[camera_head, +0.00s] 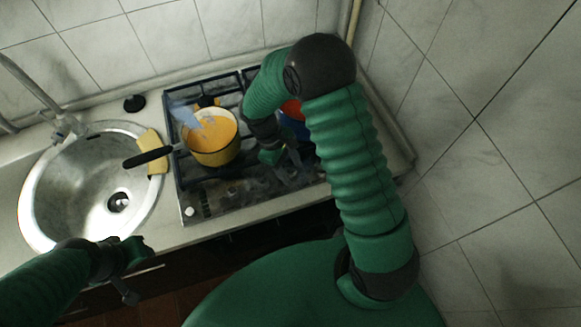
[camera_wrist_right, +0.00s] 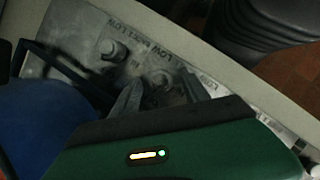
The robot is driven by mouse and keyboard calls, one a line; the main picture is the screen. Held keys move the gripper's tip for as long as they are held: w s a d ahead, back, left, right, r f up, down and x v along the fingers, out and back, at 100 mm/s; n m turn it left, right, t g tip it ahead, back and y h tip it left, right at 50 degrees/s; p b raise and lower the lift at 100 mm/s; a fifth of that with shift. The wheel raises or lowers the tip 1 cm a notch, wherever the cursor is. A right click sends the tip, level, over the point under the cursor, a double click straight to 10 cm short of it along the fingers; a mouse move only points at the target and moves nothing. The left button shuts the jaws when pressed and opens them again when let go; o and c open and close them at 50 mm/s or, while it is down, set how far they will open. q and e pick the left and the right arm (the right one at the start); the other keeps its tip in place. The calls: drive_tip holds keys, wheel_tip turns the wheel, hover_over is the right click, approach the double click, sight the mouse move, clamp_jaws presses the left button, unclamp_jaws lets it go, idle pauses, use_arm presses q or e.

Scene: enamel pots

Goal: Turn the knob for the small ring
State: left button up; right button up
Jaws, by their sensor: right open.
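The hob (camera_head: 240,208) has a front panel with knobs. In the wrist view, one round knob (camera_wrist_right: 160,79) lies between the fingertips of my right gripper (camera_wrist_right: 161,88). The fingers are open, one on each side of it; contact is unclear. A second knob (camera_wrist_right: 114,50) is to the upper left, and a pale knob (camera_wrist_right: 314,171) shows at the lower right corner. In the head view my right gripper (camera_head: 290,168) is over the hob's front right, partly hidden by my arm. I cannot tell which knob serves the small ring. My left gripper (camera_head: 132,256) hangs near the counter front, its jaws unclear.
A yellow pot (camera_head: 213,158) with orange contents stands on the hob, its black handle pointing left. A blue pot (camera_wrist_right: 38,125) is close beside my right gripper, mostly hidden in the head view. A sink (camera_head: 75,190) and yellow sponge (camera_head: 153,150) are left. A tiled wall (camera_head: 500,130) bounds the right.

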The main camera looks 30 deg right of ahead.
drive_tip(key=v, duration=1.6)
drive_tip(key=shift+a+r, duration=0.15)
drive_tip(key=shift+r, duration=0.25)
drive_tip(key=shift+w, duration=0.1)
drive_tip(key=s+f+m+t+y, duration=0.1)
drive_tip(key=s+f+m+t, duration=0.1)
drive_tip(key=s, duration=0.3)
drive_tip(key=s+a+f+m+t+y, duration=0.1)
drive_tip(key=s+f+m+t, duration=0.2)
drive_tip(key=s+m+t, duration=0.1)
drive_tip(key=shift+s+t, duration=0.3)
drive_tip(key=shift+s, duration=0.4)
